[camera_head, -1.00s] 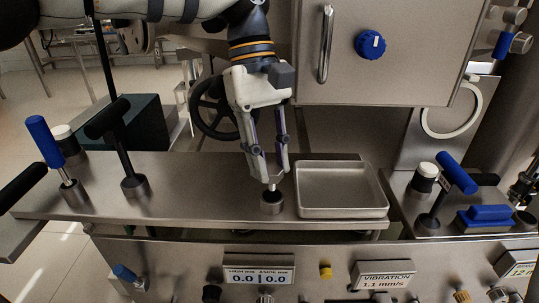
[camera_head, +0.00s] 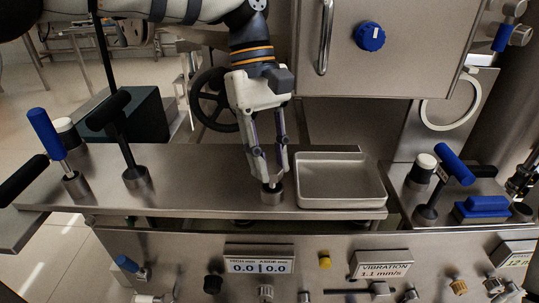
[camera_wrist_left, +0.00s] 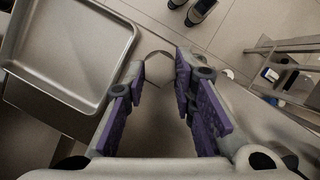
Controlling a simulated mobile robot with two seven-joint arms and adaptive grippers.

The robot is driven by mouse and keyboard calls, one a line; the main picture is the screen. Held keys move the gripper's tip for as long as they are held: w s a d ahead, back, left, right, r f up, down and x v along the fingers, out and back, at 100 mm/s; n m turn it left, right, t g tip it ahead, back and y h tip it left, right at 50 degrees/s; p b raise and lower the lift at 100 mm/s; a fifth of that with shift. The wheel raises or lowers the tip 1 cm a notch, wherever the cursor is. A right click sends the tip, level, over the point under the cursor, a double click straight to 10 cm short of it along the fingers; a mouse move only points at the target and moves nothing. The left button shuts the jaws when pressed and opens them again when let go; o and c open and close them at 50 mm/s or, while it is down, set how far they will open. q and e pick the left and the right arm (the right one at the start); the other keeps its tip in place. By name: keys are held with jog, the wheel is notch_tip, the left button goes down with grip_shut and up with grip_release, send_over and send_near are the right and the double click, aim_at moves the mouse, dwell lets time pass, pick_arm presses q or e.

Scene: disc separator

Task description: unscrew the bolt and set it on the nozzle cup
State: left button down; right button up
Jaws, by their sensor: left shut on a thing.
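My left gripper (camera_head: 271,183) points down over a short round metal cup (camera_head: 271,197), which looks like the nozzle cup, on the steel bench. Its fingertips are at the cup's top. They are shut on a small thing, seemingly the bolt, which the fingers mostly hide. Whether the bolt touches the cup cannot be told. My right gripper is not in view.
A shallow steel tray (camera_head: 341,204) lies just right of the cup. A black T-handle tool (camera_head: 120,140) and a blue-handled tool (camera_head: 50,135) stand at the left. A blue brush (camera_head: 483,207) lies at the right. The bench between T-handle and cup is clear.

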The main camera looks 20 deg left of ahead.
pick_arm(q)
jog(key=shift+f, duration=1.05)
jog(key=c, duration=1.2)
grip_release()
jog(key=shift+c, duration=0.2)
jog(key=s+d+v, duration=0.1)
jog(key=v, duration=1.4)
jog(key=shift+a+r, duration=0.15)
jog(key=shift+r, duration=0.5)
jog(key=shift+w, duration=0.1)
